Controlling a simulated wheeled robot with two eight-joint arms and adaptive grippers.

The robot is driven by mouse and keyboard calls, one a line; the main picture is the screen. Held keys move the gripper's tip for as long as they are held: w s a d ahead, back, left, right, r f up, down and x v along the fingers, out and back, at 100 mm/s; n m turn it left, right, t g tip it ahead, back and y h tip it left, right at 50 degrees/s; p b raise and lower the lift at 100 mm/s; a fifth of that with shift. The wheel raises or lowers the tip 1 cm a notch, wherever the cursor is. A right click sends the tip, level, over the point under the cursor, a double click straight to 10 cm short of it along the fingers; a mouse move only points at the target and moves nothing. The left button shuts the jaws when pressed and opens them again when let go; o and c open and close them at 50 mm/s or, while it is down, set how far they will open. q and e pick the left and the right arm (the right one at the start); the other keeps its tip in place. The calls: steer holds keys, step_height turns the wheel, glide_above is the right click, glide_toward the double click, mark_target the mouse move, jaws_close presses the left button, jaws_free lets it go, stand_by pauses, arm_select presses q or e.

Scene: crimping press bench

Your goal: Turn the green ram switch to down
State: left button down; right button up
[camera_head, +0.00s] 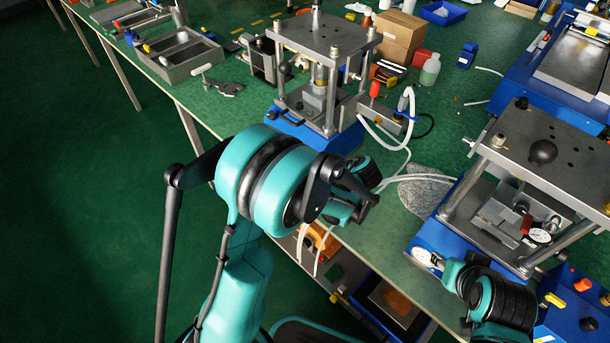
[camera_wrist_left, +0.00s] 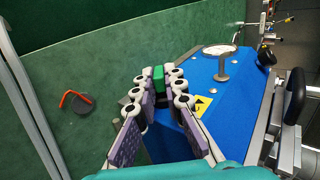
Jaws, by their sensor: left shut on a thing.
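In the left wrist view, the green switch (camera_wrist_left: 158,73) stands at the front edge of a blue press base (camera_wrist_left: 225,85). My left gripper (camera_wrist_left: 159,84) has its two padded fingers closed in around the switch, one on either side. The fingers hide the lower part of the switch, and I cannot tell which way it is turned. In the head view my left arm reaches in over the bench edge, and its own links hide the fingertips and the switch. I do not see the fingers of my right gripper.
In the left wrist view, a gauge (camera_wrist_left: 220,50) and a black knob (camera_wrist_left: 266,56) sit on the base. A red-handled tool (camera_wrist_left: 76,101) lies on green surface to the left. In the head view, two presses stand on the bench (camera_head: 215,95), with white hoses (camera_head: 378,140) between them.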

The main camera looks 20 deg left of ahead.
arm_select(q)
steer(key=shift+d+f+t+y+b, duration=0.15)
steer(key=shift+t+y+b, duration=0.25)
steer(key=shift+y, duration=0.5)
steer(key=c, duration=1.6)
jaws_free()
steer(key=v, duration=1.2)
steer(key=shift+w+f, duration=0.1)
